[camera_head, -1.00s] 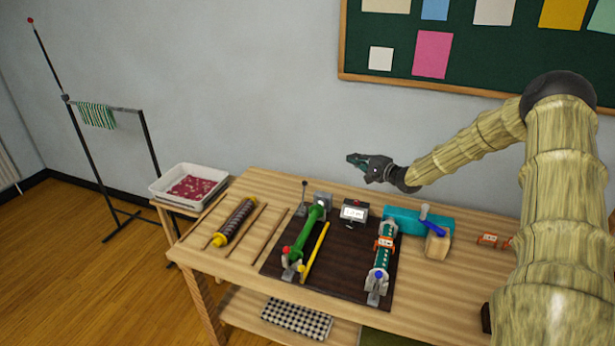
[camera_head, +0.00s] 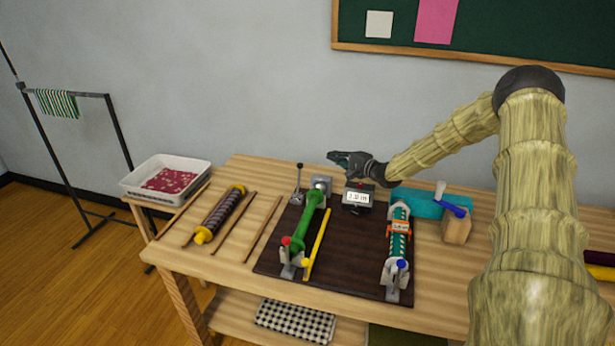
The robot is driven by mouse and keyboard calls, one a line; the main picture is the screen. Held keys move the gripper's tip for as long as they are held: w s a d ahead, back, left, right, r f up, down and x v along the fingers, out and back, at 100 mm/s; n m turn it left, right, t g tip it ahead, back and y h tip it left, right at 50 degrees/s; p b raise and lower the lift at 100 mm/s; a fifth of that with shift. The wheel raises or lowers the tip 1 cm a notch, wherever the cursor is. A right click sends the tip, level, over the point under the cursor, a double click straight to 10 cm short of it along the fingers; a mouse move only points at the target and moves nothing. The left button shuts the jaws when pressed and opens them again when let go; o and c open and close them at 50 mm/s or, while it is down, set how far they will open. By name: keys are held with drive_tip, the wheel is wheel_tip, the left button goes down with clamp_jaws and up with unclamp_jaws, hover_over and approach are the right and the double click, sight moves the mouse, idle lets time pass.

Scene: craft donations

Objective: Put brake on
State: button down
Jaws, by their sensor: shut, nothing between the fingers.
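My gripper (camera_head: 337,160) is shut and empty, above the back of the table and pointing left. It is above and right of an upright lever with a black knob (camera_head: 298,182), apart from it. The lever stands on a dark board (camera_head: 345,260) at its back left. A green spindle (camera_head: 308,222) lies between a grey block (camera_head: 321,184) and a front support with a red knob (camera_head: 286,241). A teal-and-white piece with an orange clip (camera_head: 399,228) lies on the right, with a blue knob (camera_head: 402,264) at its front. Which part is the brake is not marked.
A teal item (camera_head: 422,203) and wooden block (camera_head: 457,228) are right. A white tray (camera_head: 166,178) is far left.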

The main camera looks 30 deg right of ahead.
wheel_tip(320, 180, down, 6)
drive_tip(key=b, duration=0.4)
drive_tip(key=shift+w+r, duration=0.15)
drive_tip(key=shift+r, duration=0.1)
drive_tip(key=shift+w, duration=0.15)
drive_tip(key=shift+p+x, duration=0.8)
drive_tip(key=shift+x, duration=4.2)
drive_tip(key=a, duration=0.1)
drive_tip(key=s+a+p, duration=0.1)
drive_tip(key=s+a, duration=0.1)
drive_tip(key=shift+a+r+p, duration=0.3)
drive_tip(key=shift+r+p, duration=0.05)
drive_tip(key=shift+r, duration=0.05)
drive_tip(key=shift+s, duration=0.1)
drive_tip(key=shift+a+b, duration=0.2)
drive_tip(key=shift+b, duration=0.15)
